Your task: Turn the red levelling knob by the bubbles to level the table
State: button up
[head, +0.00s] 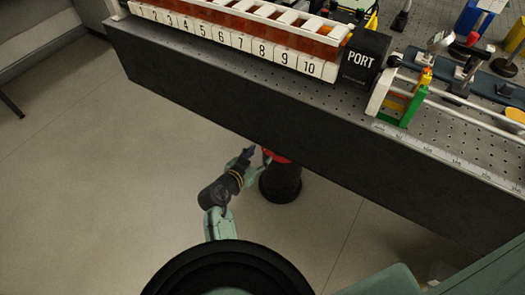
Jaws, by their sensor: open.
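The red levelling knob (277,156) shows as a small red patch under the front edge of the dark bench table (290,115). It sits at the top of a black leg (281,184), and the table edge hides part of it. My gripper (258,158) is open just left of the knob, with its fingers pointing up and right. One finger is close to the red part; I cannot tell whether it touches. I cannot make out the level bubbles in this view.
On the table are a numbered white and red rack (230,38), a black PORT box (365,55) and a rail (460,110) with optical parts. The table's front face overhangs the knob. The grey floor (110,170) to the left is clear.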

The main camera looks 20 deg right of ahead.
aim_at(265, 151)
jog(key=shift+x, duration=1.65)
grip_shut()
